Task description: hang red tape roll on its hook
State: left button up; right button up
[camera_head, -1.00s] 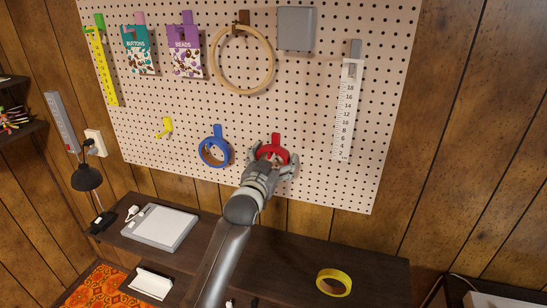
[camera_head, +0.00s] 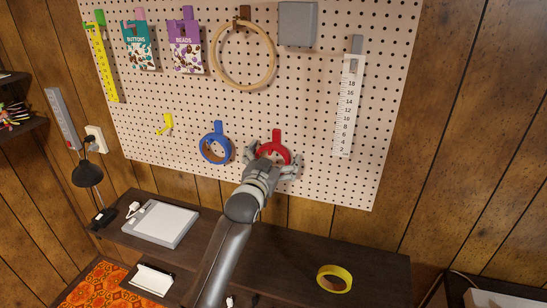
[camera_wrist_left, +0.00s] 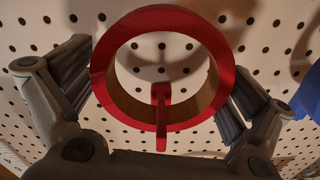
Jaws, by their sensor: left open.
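The red tape roll (camera_head: 285,152) is at its red hook (camera_head: 277,134) on the pegboard, right of the blue roll. In the left wrist view the roll (camera_wrist_left: 103,70) faces me as a ring, and the red hook (camera_wrist_left: 161,118) shows within its opening and crosses its near rim. The roll appears to hang on the hook. My left gripper (camera_head: 273,163) is open just below it. In the wrist view its fingers (camera_wrist_left: 155,85) stand apart on both sides of the roll, with gaps. My right gripper is not in view.
A blue tape roll (camera_head: 204,154) hangs close by on the left. An empty yellow hook (camera_head: 165,125) is farther left. A yellow tape roll (camera_head: 334,279) lies on the dark table (camera_head: 290,260). A white ruler (camera_head: 346,110) hangs at the right.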

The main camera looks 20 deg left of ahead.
pick_arm(q)
jog(key=shift+s, duration=0.1)
jog(key=s, duration=1.1)
jog(key=shift+s+a, duration=0.25)
jog(key=shift+s, duration=0.15)
